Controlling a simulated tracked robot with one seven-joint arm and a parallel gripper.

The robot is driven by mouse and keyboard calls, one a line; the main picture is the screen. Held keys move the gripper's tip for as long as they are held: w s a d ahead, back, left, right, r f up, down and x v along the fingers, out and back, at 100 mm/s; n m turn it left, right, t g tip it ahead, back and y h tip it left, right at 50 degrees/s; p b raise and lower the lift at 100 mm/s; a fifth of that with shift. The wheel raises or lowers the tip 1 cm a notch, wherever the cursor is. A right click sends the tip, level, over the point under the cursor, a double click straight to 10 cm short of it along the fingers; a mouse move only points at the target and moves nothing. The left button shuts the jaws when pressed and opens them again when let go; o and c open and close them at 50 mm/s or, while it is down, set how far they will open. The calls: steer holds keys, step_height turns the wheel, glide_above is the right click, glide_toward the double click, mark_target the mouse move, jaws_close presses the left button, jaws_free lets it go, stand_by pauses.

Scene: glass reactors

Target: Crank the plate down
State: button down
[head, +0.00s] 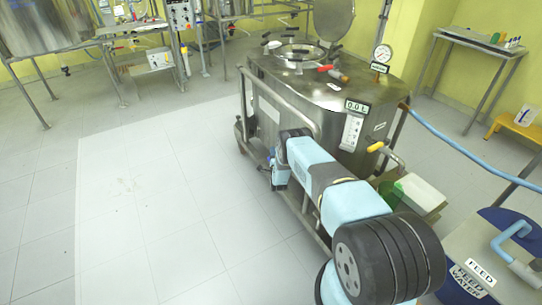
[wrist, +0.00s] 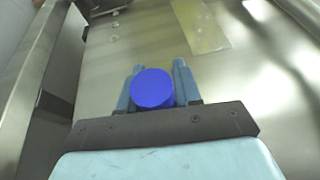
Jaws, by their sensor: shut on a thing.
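A round blue knob (wrist: 153,88) sits between the two light-blue fingers of my gripper (wrist: 154,86) in the wrist view, and the fingers are shut on it. I see the knob end-on, so any crank arm or shaft behind it is hidden. Brushed metal (wrist: 225,90) lies behind the knob. In the head view, my arm reaches to the near left side of a steel vessel (head: 290,92), and the fingers and knob are hidden there. I cannot make out the plate in either view.
A steel rail (head: 275,98) runs along the vessel's left side, close to my arm. The vessel carries a pressure gauge (head: 383,53) and a valve with a yellow handle (head: 375,147). A blue hose (head: 450,143) crosses at right. A blue feed drum (head: 520,225) stands front right. The tiled floor (head: 130,200) at left is clear.

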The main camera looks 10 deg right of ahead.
steer(key=shift+s+d+f+n+g, duration=0.2)
steer(key=shift+s+d+g, duration=0.2)
steer(key=shift+g, duration=0.1)
steer(key=shift+s+d+f+n+g, duration=0.15)
steer(key=shift+s+d+n+g, duration=0.15)
steer(key=shift+g, duration=0.2)
steer(key=shift+s+d+f+n+g, duration=0.25)
steer(key=shift+s+f+g, duration=0.05)
steer(key=shift+s+g, duration=0.45)
steer(key=shift+s+d+f+n+g, duration=0.2)
steer(key=shift+s+d+f+g, duration=0.1)
steer(key=shift+s+g, duration=0.5)
steer(key=shift+s+d+f+n+g, duration=0.2)
steer(key=shift+s+f+n+g, duration=0.1)
steer(key=shift+s+g, duration=0.45)
steer(key=shift+w+f, duration=0.1)
steer(key=c, duration=1.1)
jaws_free()
steer(key=shift+h, duration=0.3)
steer(key=shift+o, duration=1.2)
steer(key=shift+a, duration=0.1)
steer(key=shift+s+a+f, duration=0.1)
steer(key=shift+s, duration=0.1)
steer(key=v, duration=1.3)
steer(key=shift+s+r, duration=0.2)
steer(key=shift+r, duration=0.15)
